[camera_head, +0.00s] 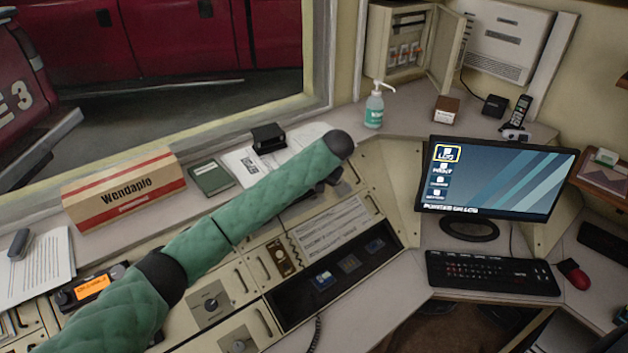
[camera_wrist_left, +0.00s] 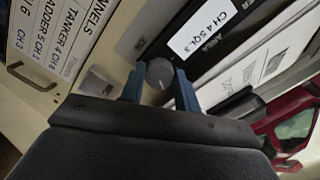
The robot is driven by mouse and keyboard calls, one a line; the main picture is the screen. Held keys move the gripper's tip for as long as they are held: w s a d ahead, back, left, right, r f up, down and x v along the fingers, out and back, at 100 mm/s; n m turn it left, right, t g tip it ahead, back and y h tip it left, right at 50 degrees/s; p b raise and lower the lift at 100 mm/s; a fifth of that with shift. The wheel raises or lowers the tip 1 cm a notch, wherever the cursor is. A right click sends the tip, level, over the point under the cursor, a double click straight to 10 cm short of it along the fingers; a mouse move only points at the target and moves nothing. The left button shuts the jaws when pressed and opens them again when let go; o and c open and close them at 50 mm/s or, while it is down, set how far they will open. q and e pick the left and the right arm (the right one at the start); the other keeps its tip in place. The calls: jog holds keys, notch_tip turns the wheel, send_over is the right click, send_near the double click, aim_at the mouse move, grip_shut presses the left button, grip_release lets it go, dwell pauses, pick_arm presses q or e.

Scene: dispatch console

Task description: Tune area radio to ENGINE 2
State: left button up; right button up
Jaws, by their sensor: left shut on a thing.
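In the left wrist view, my left gripper (camera_wrist_left: 159,78) is shut on a round grey knob (camera_wrist_left: 160,71), with one blue finger on each side. The knob is on the dark face of the area radio (camera_wrist_left: 222,57). The radio's white display (camera_wrist_left: 198,34) reads "CH 4 SQL 3". A white channel card (camera_wrist_left: 55,32) lists TANKER 4 and LADDER 5; part is cut off and no ENGINE 2 line is readable. In the head view, my green-sleeved left arm hides the radio and most of the gripper. My right gripper is not in view.
A second radio with an orange display (camera_head: 92,288) sits at the lower left. A Wendaplo box (camera_head: 124,188), a green book (camera_head: 211,177) and a sanitizer bottle (camera_head: 375,107) stand along the ledge. A monitor (camera_head: 497,180) and keyboard (camera_head: 492,273) are at right.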

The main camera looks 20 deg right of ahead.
pick_arm(q)
jog(key=shift+n, duration=0.8)
jog(key=o, duration=0.7)
jog(key=shift+o, duration=1.3)
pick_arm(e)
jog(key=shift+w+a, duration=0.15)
